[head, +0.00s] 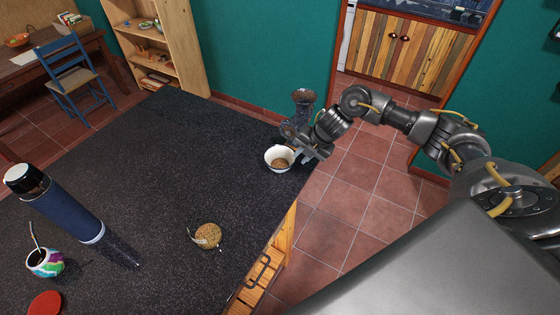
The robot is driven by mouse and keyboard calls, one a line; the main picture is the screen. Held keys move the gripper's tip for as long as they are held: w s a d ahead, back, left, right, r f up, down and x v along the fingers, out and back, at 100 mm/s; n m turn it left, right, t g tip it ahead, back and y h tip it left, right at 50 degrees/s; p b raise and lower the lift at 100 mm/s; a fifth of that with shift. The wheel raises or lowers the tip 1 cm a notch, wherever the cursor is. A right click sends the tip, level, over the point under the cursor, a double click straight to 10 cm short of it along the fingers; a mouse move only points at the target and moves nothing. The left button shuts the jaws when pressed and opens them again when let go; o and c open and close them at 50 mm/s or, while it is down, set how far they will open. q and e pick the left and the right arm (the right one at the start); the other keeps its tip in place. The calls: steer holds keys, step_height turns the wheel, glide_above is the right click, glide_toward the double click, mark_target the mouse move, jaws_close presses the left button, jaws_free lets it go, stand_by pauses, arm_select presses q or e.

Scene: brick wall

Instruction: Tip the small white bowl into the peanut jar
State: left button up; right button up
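The small white bowl (270,163) is near the right edge of the dark speckled counter, with brown contents inside. My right gripper (299,154) is at the bowl's right rim, its fingers meeting or overlapping the rim. The picture is too small to show whether the fingers are closed on it or whether the bowl is lifted. The peanut jar (207,236) stands nearer to me on the counter, left of and below the bowl. I see its round top filled with tan peanuts, with wire clasps at its sides. My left gripper is not in view.
A dark patterned vase (303,98) stands behind the bowl, close to my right wrist. A blue bottle (68,210), a colourful cup (45,262) and a red round object (45,303) are at the left. The middle of the counter (170,160) is clear.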

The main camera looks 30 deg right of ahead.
mark_target(294, 162)
steer(key=shift+w+a+f, duration=0.15)
steer(key=shift+f, duration=0.15)
steer(key=shift+w+f+b, duration=0.2)
steer(key=shift+f+b, duration=0.05)
steer(key=shift+b, duration=0.1)
steer(key=shift+b+x, duration=0.9)
steer(key=shift+x, duration=0.15)
steer(key=shift+w+f+b, duration=0.1)
steer(key=shift+f+b, duration=0.2)
steer(key=shift+b, duration=0.05)
steer(key=shift+w+a+f+b, duration=0.1)
steer(key=shift+f+b, duration=0.2)
steer(key=shift+b+x, duration=0.6)
steer(key=shift+x, duration=0.15)
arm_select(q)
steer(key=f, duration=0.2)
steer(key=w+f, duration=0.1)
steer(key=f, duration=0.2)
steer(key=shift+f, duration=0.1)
